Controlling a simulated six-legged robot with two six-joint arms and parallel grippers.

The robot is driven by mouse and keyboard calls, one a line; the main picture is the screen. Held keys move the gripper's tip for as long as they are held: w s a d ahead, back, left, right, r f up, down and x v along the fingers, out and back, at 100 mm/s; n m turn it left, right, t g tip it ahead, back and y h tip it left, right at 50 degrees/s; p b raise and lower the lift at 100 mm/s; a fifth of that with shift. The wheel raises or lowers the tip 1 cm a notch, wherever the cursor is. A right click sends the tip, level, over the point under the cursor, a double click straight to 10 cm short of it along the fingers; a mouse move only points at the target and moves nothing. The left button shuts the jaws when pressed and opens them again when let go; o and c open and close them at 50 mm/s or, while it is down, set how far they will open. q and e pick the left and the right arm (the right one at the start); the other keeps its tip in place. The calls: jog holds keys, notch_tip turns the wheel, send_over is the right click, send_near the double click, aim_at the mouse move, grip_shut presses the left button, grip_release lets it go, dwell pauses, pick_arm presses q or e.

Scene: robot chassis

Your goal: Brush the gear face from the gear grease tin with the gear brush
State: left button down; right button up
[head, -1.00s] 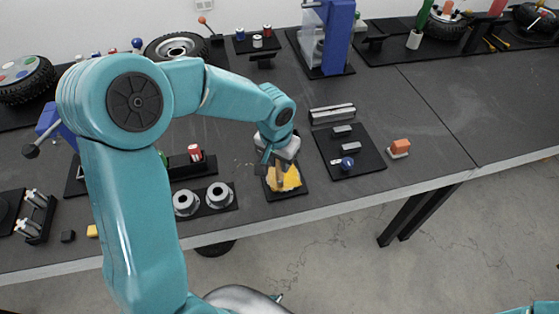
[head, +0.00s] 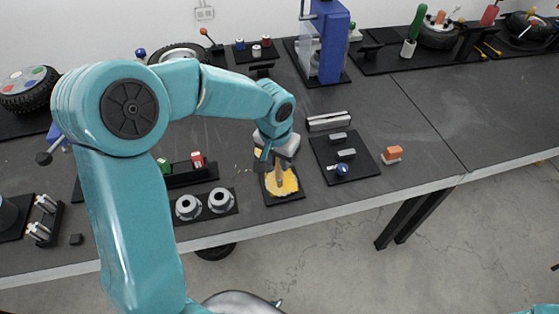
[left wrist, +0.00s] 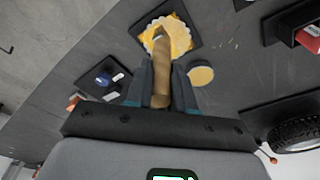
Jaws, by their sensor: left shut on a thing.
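My left gripper (head: 270,160) is shut on the gear brush, whose wooden handle (left wrist: 161,72) stands between the fingers in the left wrist view. The brush (head: 279,176) points down onto the gear face. The gear (head: 288,188) lies on a dark square plate near the table's front edge, largely covered in yellow. Its pale toothed rim and yellow face show in the left wrist view (left wrist: 180,38). The brush tip meets or hovers over the face; contact is unclear. A round yellow-topped thing, likely the grease tin (left wrist: 200,76), stands beside the gripper. My right gripper is out of view.
Two grey flanged parts (head: 220,200) sit left of the gear. A dark tray (head: 362,162) with metal blocks and a blue-knobbed part lies to its right. A blue press (head: 330,40) stands behind.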

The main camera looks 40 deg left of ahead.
pick_arm(q)
notch_tip(320, 180, up, 2)
jog(key=shift+s+r+p, duration=0.1)
jog(key=shift+s+p, duration=0.05)
jog(key=shift+p, duration=0.35)
jog(key=shift+r, duration=0.2)
